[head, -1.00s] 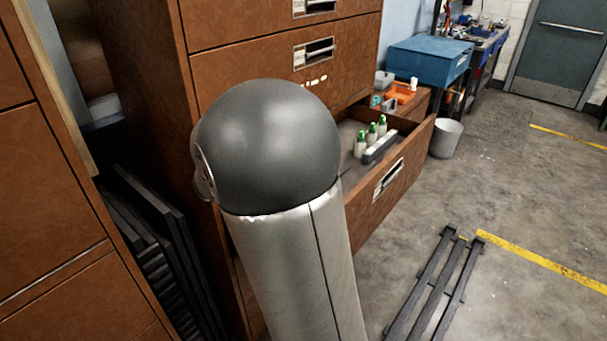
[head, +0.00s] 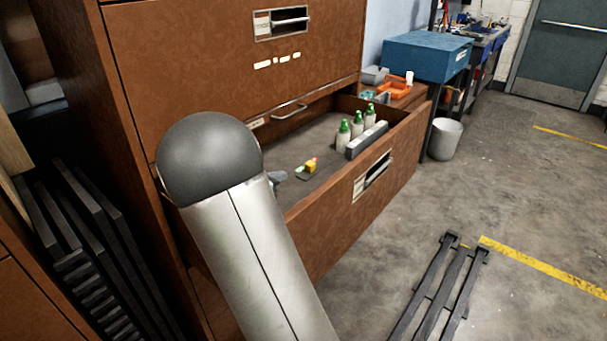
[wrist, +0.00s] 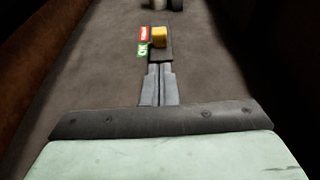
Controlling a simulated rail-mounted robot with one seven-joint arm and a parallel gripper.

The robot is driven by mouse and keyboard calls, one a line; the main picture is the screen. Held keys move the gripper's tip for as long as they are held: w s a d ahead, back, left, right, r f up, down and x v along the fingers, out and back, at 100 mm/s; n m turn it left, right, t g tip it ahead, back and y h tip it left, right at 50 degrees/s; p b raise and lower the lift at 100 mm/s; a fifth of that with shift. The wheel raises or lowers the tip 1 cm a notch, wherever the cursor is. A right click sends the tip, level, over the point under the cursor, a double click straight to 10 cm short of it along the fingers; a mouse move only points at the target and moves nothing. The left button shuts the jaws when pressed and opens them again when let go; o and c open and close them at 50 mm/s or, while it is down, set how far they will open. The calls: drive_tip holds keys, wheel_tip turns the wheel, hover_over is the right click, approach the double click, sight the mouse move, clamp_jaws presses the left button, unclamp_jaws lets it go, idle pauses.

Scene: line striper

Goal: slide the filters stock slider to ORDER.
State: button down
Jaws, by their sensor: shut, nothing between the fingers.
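The stock slider is a yellow knob (head: 310,166) on a short dark track, lying on the floor of the open drawer (head: 318,223). In the wrist view the yellow knob (wrist: 159,37) sits toward the far end of the track, mostly beside a red label (wrist: 143,33). A green label (wrist: 142,50), which seems to read OK, is on the nearer part. The red label's text is too small to read. My gripper (wrist: 159,68) is shut and empty, its fingertips at the near end of the track, short of the knob. In the head view my arm hides most of the gripper.
Several green-capped white bottles (head: 357,125) and a grey block (head: 367,140) stand farther along the drawer. The drawer front and the cabinet (head: 215,100) bound the space on both sides. The drawer floor between the slider and the bottles is clear.

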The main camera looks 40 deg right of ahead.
sight(307, 168)
drive_tip(key=x, duration=1)
drive_tip(key=shift+w, duration=0.1)
idle(0.3)
